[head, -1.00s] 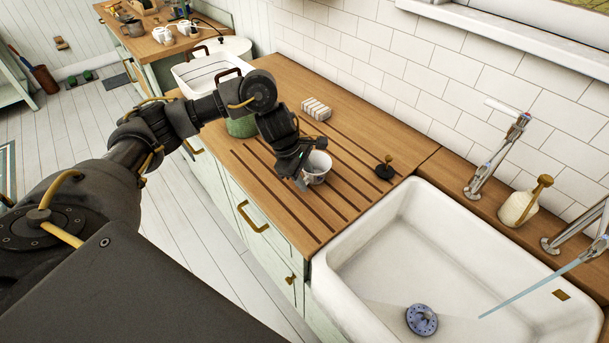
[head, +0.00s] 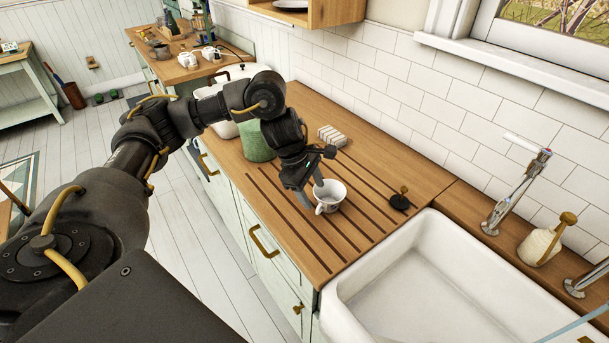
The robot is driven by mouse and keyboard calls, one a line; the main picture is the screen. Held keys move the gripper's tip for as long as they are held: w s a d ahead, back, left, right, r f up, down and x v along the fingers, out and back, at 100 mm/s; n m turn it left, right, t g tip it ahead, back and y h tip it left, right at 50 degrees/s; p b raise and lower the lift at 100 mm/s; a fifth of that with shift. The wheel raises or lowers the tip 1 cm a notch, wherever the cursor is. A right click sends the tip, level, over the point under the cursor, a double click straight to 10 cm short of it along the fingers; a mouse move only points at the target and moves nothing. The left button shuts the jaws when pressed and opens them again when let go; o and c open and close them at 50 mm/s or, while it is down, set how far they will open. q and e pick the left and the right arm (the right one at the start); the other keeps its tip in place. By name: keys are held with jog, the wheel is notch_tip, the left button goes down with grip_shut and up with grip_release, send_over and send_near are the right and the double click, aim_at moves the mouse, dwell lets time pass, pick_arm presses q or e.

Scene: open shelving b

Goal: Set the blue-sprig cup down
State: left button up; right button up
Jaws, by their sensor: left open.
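A white cup (head: 329,197) stands upright on the grooved wooden drainboard (head: 350,242), left of the sink. Its handle points toward the lower left; any blue sprig on it is too small to make out. My left gripper (head: 312,196) is open at the cup's left side, its fingers pointing down close to the rim. Whether a finger touches the cup I cannot tell. My right gripper is not in view.
A white sink (head: 415,285) lies to the right, with a black plug (head: 399,201) by its corner. A striped block (head: 332,136) and a green container (head: 256,143) stand behind. A soap bottle (head: 541,243) and tap (head: 515,190) line the wall.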

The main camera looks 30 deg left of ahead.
pick_arm(q)
jog(key=v, duration=0.6)
jog(key=shift+r, duration=0.1)
dwell(0.4)
